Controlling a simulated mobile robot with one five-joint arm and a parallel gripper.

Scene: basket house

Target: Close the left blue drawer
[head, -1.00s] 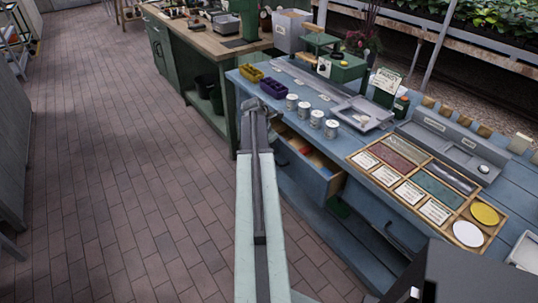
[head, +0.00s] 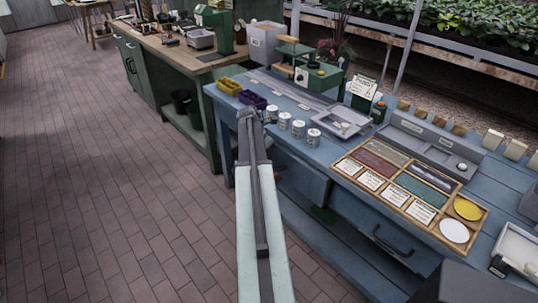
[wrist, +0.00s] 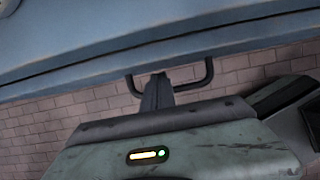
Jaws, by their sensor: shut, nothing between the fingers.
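The left blue drawer (head: 300,178) is in the blue workbench, just right of my arm in the head view. My gripper (head: 246,110) is at the far end of my arm, which hides the drawer's left part and handle. In the wrist view my gripper (wrist: 158,80) is shut and empty, pointing at a dark U-shaped handle (wrist: 206,78) below a blue front (wrist: 150,52). The fingers overlap the handle's middle; I cannot tell whether they touch it.
The right drawer (head: 372,225) with its dark handle looks shut. White cans (head: 298,130), a purple bin (head: 252,98) and a wooden sample tray (head: 410,188) stand on the bench top. A green-legged table (head: 165,50) is behind. Brick floor (head: 110,190) at left is clear.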

